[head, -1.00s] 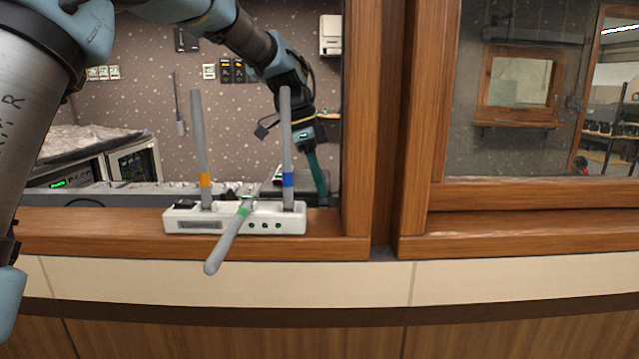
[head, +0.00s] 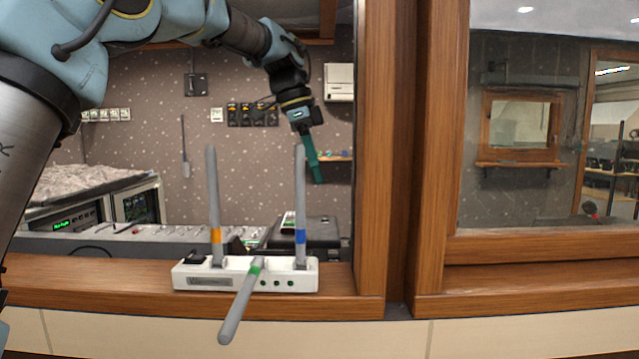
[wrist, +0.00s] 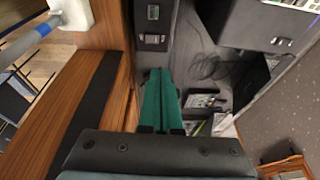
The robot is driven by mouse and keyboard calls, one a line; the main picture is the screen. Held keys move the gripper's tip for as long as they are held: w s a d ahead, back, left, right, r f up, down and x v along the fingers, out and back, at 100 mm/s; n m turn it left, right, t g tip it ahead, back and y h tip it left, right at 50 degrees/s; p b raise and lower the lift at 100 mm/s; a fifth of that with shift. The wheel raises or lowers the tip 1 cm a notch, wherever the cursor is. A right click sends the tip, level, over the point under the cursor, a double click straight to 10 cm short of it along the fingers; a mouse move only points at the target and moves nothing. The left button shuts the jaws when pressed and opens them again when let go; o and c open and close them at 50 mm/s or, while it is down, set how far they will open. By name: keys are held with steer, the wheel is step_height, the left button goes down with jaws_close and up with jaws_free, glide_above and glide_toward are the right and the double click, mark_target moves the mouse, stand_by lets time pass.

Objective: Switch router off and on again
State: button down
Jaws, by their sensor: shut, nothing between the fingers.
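The white router (head: 245,275) stands on the wooden sill in the head view. It has two upright grey antennas, one with an orange band and one with a blue band, and a third with a green band tilted forward. A black switch (head: 196,257) is on top at its left end. My gripper (head: 319,181) has green fingers, shut and empty, pointing down behind and above the router's right end, apart from it. In the wrist view the gripper (wrist: 163,72) is also shut, and part of the router (wrist: 76,14) shows at the top left.
The wooden sill (head: 100,290) runs along the window opening. A wooden post (head: 385,160) stands close to the right of the router and gripper. Behind the sill are a grey console (head: 150,243) and a black box (head: 322,232). Open space lies above the router.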

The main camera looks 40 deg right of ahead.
steer(key=w+a+f+g+h+b, duration=0.2)
steer(key=w+a+g+h+b, duration=0.1)
steer(key=a+g+b, duration=0.1)
steer(key=shift+a+f+n+g+h+b, duration=0.3)
steer(key=shift+a+n+b, duration=0.1)
steer(key=shift+b, duration=0.25)
steer(key=shift+w, duration=0.1)
steer(key=p, duration=0.2)
glide_toward(338, 253)
steer(key=s+d, duration=0.1)
steer(key=s+d+r, duration=0.1)
steer(key=shift+s+d, duration=0.15)
steer(key=shift+d, duration=0.2)
steer(key=f, duration=0.1)
steer(key=f+p, duration=0.1)
steer(key=f, duration=0.1)
steer(key=shift+s+d+f+p, duration=0.15)
steer(key=shift+s+f+p, duration=0.15)
steer(key=shift+f, duration=0.7)
